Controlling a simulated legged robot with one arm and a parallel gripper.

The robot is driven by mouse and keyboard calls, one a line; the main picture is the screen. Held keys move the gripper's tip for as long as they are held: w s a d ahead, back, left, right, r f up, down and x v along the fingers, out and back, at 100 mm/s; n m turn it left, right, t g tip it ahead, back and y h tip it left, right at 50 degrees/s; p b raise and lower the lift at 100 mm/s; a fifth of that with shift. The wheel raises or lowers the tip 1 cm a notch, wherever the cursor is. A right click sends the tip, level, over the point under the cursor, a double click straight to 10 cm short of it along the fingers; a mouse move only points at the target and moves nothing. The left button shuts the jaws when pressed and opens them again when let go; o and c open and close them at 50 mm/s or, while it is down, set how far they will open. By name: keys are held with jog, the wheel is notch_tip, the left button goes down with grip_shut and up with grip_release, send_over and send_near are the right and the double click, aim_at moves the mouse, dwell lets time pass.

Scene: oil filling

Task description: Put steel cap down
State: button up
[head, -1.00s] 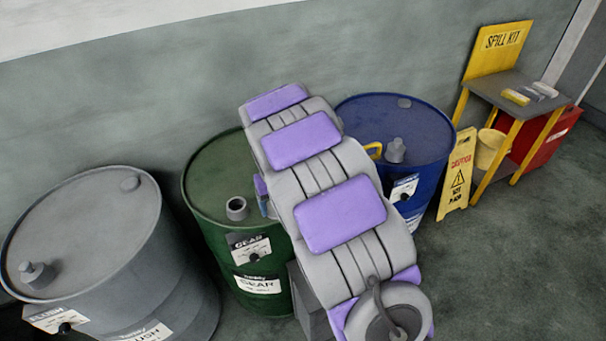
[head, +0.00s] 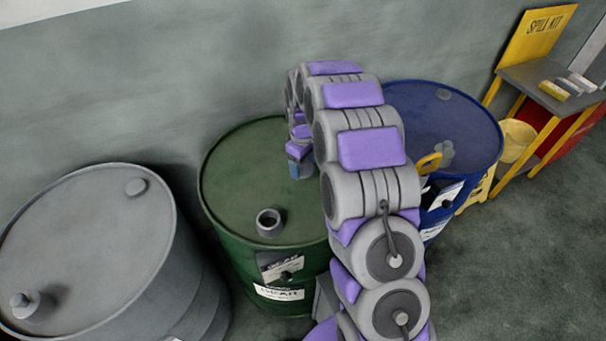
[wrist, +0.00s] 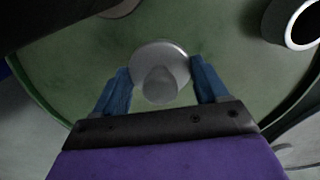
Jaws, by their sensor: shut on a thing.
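The steel cap (wrist: 161,62) is a light grey round piece with a knob, between the blue fingers of my gripper (wrist: 160,76) in the wrist view. My gripper is shut on it, over the lid of the green drum (head: 240,185). I cannot tell whether the cap touches the lid. In the head view my gripper (head: 301,169) is low over the back right of this lid, and the cap is hidden. The drum's open filler neck (head: 268,222) stands uncapped near the front of the lid. It also shows at the upper right of the wrist view (wrist: 292,22).
A grey drum (head: 85,240) stands left and a blue drum (head: 455,125) right, partly behind my arm. A yellow spill kit stand (head: 545,40), a yellow bucket (head: 516,140) and a yellow sign are further right. The green lid's left side is clear.

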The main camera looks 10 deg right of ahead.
aim_at(305, 169)
jog(key=shift+d+f, duration=0.1)
jog(key=shift+f, duration=0.4)
jog(key=shift+s+d+f, duration=0.1)
jog(key=shift+d+f, duration=0.1)
jog(key=shift+d+f+b, duration=0.25)
jog(key=shift+f, duration=0.35)
jog(key=shift+d+f+b, duration=0.2)
jog(key=shift+d+f, duration=0.05)
jog(key=shift+f, duration=0.5)
jog(key=shift+a, duration=0.6)
jog(key=o, duration=0.9)
jog(key=shift+a, duration=0.15)
jog(key=shift+o, duration=1.2)
jog(key=shift+d, duration=0.5)
jog(key=shift+a+r, duration=0.2)
jog(key=shift+r, duration=0.35)
notch_tip(305, 169, up, 11)
jog(key=p, duration=0.3)
jog(key=shift+r, duration=0.1)
